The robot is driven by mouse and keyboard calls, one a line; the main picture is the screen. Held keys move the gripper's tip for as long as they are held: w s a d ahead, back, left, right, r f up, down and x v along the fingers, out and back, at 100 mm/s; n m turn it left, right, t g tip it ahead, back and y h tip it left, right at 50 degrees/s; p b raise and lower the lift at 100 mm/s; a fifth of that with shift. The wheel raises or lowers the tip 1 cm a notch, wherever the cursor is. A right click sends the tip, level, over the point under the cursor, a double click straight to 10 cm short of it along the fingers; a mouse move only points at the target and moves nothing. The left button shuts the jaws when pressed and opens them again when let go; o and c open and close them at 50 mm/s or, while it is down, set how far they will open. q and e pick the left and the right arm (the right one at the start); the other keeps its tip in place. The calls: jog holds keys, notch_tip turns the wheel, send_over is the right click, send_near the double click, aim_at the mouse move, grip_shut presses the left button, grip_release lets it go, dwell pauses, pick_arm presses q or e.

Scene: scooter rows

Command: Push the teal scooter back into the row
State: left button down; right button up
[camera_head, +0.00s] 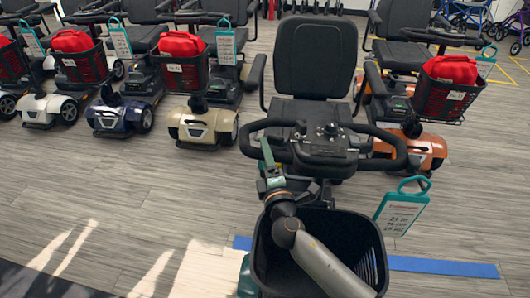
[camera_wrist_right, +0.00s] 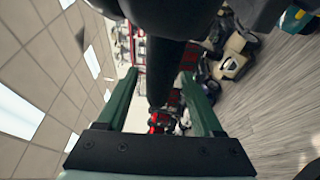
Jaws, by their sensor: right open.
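The teal scooter stands out in front of the row in the head view, its black seat (camera_head: 316,58) facing me. A strip of its teal body (camera_head: 247,278) shows beside its empty black front basket (camera_head: 370,262). Its looped black handlebar (camera_head: 392,148) faces me, and a teal tag (camera_head: 402,210) hangs at its right. My right gripper (camera_head: 268,155) is at the left part of this handlebar. In the right wrist view its green fingers (camera_wrist_right: 160,92) are apart, with a dark bar (camera_wrist_right: 166,60) between them; I cannot tell whether they touch it. My left gripper is not in view.
Parked scooters with red bags in their baskets stand left, including a beige one (camera_head: 203,125). An orange scooter (camera_head: 415,148) stands close on the right. A blue floor line (camera_head: 440,267) runs beneath the basket. Grey floor at left front is clear.

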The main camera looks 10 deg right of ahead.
jog(key=shift+w, duration=0.35)
grip_shut()
dwell(0.4)
dwell(0.9)
